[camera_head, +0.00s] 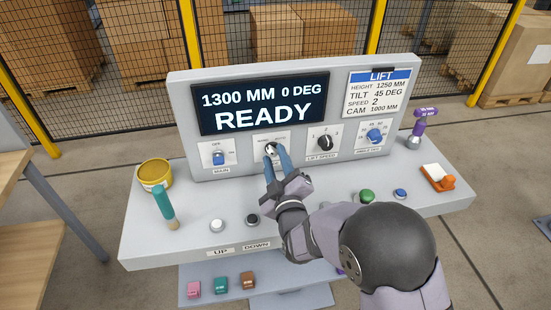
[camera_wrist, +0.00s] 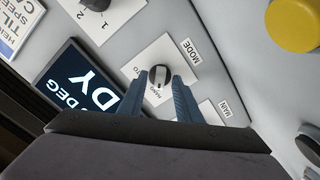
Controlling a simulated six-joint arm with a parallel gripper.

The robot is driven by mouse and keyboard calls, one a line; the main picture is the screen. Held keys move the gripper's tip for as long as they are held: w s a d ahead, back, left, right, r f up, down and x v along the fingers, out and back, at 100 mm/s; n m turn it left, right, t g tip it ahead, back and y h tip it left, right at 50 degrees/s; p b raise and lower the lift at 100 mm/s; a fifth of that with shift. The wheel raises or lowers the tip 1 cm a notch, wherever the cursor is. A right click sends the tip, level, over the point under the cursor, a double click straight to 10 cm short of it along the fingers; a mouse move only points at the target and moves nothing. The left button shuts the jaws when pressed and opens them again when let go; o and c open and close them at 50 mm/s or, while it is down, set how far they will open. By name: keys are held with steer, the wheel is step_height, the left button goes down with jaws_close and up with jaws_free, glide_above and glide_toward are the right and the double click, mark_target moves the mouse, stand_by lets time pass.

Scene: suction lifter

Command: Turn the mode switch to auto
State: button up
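The mode switch (camera_head: 271,149) is a small dark round knob on a white plate on the console's upright panel. In the wrist view the fingertips (camera_wrist: 160,75) lie on either side of the knob, seemingly with narrow gaps. Contact cannot be made out. The fingers partly cover the plate in the head view.
Left of the mode switch is the blue main switch (camera_head: 219,158); right are the lift speed knob (camera_head: 325,143) and a blue angle knob (camera_head: 375,136). The screen (camera_head: 262,103) reads READY.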

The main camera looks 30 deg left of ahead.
steer(key=shift+c, duration=0.3)
jaws_close()
